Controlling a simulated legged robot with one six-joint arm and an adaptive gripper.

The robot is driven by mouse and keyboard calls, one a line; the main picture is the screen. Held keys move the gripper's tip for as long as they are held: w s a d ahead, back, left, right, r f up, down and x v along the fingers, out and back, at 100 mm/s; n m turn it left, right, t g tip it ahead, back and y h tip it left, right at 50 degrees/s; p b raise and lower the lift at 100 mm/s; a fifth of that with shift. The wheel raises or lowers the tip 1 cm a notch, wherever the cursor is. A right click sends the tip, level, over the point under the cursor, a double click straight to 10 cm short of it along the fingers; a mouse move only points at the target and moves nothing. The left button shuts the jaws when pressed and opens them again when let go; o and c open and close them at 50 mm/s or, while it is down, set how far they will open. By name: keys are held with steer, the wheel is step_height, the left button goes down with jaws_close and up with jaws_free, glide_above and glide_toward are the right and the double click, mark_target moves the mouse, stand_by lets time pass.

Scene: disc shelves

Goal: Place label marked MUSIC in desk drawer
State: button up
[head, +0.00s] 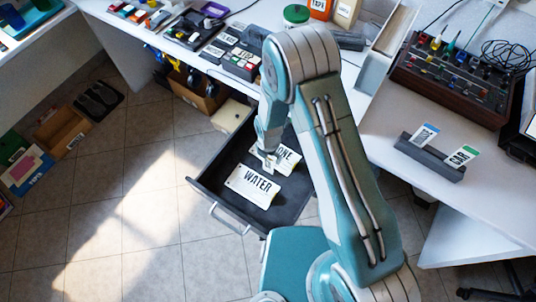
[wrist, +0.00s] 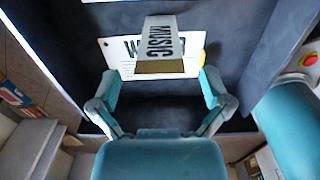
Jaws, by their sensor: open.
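The label marked MUSIC (wrist: 160,38) is a white plate with black letters in the wrist view, overlapping the label marked WATER (wrist: 128,62). Whether it touches the WATER label I cannot tell. My gripper (wrist: 158,80) is open, with its fingers on either side and clear gaps to the MUSIC label. The desk drawer (head: 222,190) is pulled out and dark inside. In the head view my gripper (head: 267,150) is over the drawer. There the WATER label (head: 253,186) lies near the front and a label ending in ONE (head: 287,158) lies behind it, partly hidden by my arm.
The white desk (head: 480,205) carries a grey holder (head: 430,158) with two small labels at right. A dark rack (head: 455,75) stands behind it. More labels (head: 240,55) and a green-lidded jar (head: 296,14) are at the back. Tiled floor is open left of the drawer.

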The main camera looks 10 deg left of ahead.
step_height(320, 180, up, 12)
steer(key=d+r+m+t, duration=0.1)
steer(key=d+r+m, duration=0.65)
steer(key=r, duration=0.35)
steer(key=d+r+m+t, duration=0.2)
steer(key=d+r+m, duration=0.5)
steer(key=r, duration=0.5)
steer(key=s+d+r+m+t, duration=0.1)
steer(key=s+d+r+m, duration=0.3)
steer(key=s+m, duration=0.3)
steer(key=s+d+r+m+t, duration=0.1)
steer(key=s+d+r+m, duration=0.4)
steer(key=m, duration=0.5)
steer(key=shift+s+d+r+t, duration=0.25)
steer(key=shift+s+r, duration=0.45)
steer(key=shift+s, duration=0.4)
